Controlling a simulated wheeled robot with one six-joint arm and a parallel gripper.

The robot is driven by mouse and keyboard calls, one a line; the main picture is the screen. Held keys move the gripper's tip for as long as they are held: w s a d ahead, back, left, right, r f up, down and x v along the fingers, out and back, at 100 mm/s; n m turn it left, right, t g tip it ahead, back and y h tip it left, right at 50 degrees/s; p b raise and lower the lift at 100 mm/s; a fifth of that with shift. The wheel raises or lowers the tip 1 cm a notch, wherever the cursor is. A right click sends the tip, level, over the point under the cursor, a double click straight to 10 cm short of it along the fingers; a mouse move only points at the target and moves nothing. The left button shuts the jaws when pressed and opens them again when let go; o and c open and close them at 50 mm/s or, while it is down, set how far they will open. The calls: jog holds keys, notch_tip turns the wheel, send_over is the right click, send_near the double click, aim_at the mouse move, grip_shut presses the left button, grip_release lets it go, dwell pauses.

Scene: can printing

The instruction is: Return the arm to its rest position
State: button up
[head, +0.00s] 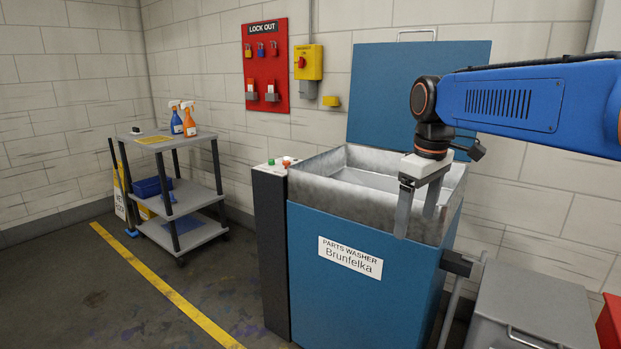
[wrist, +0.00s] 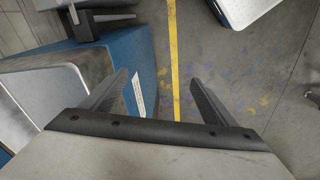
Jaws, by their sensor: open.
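My gripper (head: 416,211) hangs from the blue arm in the head view, pointing down, in front of the right part of the parts washer's metal basin (head: 318,179). Its two fingers are apart with nothing between them. In the wrist view my gripper (wrist: 162,90) also shows spread and empty, with the floor and the washer's blue side (wrist: 142,62) beyond. The blue parts washer (head: 340,300) carries a white label reading Brunfelka. Its blue lid (head: 400,90) stands raised behind the basin. My arm reaches in from the right edge of the head view.
A grey cart (head: 185,233) with spray bottles (head: 183,122) stands left. A red lockout board (head: 266,75) and yellow switch box (head: 308,62) hang on the wall. A grey lidded box (head: 535,305) is at lower right. The floor around the yellow line (head: 165,288) is clear.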

jog(key=s+d+f+m+t, duration=0.1)
jog(key=s+d+f+m, duration=0.2)
jog(key=s+f, duration=0.5)
jog(key=s+d+f+m+t, duration=0.2)
jog(key=s+f+m, duration=0.3)
jog(key=s, duration=0.9)
notch_tip(320, 180, down, 4)
jog(key=shift+s+d+r+t, duration=0.1)
jog(key=shift+s+d+t, duration=0.2)
jog(key=shift+s+d, duration=0.15)
jog(key=shift+c, duration=0.4)
